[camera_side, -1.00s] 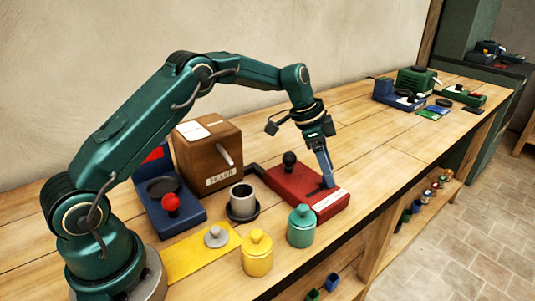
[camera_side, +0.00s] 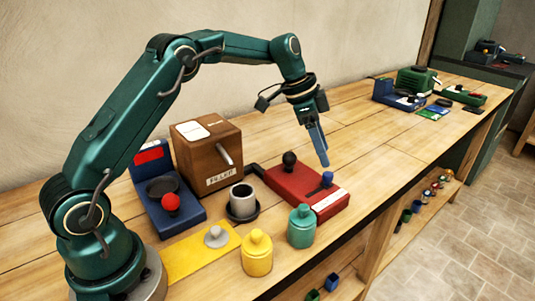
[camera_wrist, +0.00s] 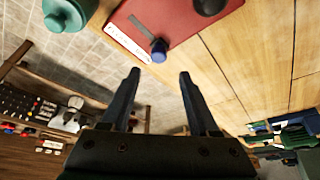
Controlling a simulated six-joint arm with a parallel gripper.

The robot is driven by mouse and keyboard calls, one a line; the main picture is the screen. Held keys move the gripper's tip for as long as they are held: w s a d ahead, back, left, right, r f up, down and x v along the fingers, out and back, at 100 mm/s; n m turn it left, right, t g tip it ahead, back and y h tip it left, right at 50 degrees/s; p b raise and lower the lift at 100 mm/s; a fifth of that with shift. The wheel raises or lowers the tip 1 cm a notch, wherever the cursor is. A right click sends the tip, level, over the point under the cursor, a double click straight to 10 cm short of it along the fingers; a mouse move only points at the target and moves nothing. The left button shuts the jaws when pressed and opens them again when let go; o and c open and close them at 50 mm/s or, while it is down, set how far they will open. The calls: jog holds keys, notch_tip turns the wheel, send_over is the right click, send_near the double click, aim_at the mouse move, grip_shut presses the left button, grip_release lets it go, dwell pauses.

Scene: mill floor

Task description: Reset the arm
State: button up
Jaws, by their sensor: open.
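My gripper (camera_side: 323,160) hangs from my green arm above the right end of a red box (camera_side: 290,188), clear of it. In the wrist view my gripper (camera_wrist: 160,78) has its two fingers apart with nothing between them. The red box carries a black knob (camera_side: 290,158) and a blue knob (camera_side: 327,179). The blue knob stands just below my fingertips in the side view. It also shows in the wrist view (camera_wrist: 158,50), beyond the fingers.
A brown wooden box (camera_side: 207,157), a blue device with a red knob (camera_side: 171,202), a grey cup (camera_side: 242,200), a yellow mat (camera_side: 190,260), a yellow jar (camera_side: 257,255) and a teal jar (camera_side: 301,228) crowd the bench.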

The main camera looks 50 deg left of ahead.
jog(key=s+d+r+t+y, duration=0.15)
jog(key=s+d+r, duration=0.25)
jog(key=s+r, duration=0.8)
jog(key=s+a+f+n+y, duration=0.1)
jog(key=s+f+n, duration=0.2)
jog(key=s, duration=0.4)
jog(key=s+a+f+n, duration=0.1)
jog(key=s+f+n, duration=0.3)
jog(key=s+n, duration=0.2)
jog(key=shift+s+a+f+t+y, duration=0.2)
jog(key=shift+s+t+y, duration=0.15)
jog(key=shift+s, duration=0.9)
